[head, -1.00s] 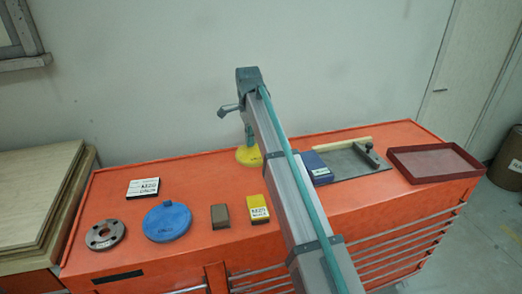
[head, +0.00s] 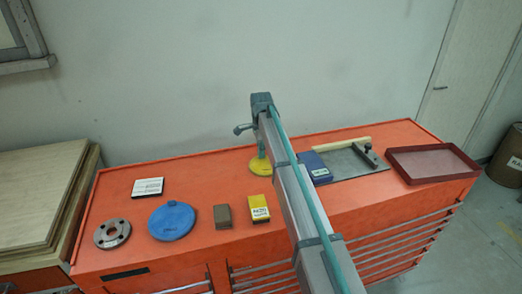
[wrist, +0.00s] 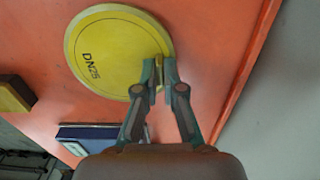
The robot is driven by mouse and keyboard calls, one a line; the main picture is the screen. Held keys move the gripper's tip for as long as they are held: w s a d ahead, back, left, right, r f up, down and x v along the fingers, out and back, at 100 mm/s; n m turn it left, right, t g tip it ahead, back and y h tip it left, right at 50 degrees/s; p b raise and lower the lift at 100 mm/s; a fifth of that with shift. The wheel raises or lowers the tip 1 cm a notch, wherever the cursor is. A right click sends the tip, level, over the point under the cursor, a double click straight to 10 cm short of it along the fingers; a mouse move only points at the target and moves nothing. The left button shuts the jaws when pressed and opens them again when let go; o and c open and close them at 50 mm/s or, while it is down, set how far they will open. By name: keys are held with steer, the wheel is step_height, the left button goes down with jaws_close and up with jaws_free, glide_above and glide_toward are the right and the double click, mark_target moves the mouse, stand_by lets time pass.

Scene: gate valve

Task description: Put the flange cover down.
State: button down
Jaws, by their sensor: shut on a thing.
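The flange cover (wrist: 105,50) is a yellow disc marked DN25. It fills the upper left of the wrist view, and in the head view it shows partly behind my arm (head: 259,165) near the back of the orange bench top. My gripper (wrist: 160,72) is shut on a small tab near the disc's edge. The disc lies roughly flat, face toward the wrist camera, over the orange top. I cannot tell whether it touches the bench. In the head view my gripper's fingertips are mostly hidden by the arm and wrist.
A blue disc (head: 171,221), a metal flange (head: 112,234), a brown block (head: 222,216) and a yellow box (head: 259,210) stand to the left. A blue box (head: 315,166), a grey plate (head: 350,165) and a red tray (head: 432,164) stand to the right. Bare orange top (head: 215,178) lies left of the cover.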

steer(key=shift+f, duration=0.2)
steer(key=c, duration=1.3)
jaws_free()
steer(key=shift+r, duration=0.15)
step_height(320, 180, up, 12)
steer(key=b, duration=0.3)
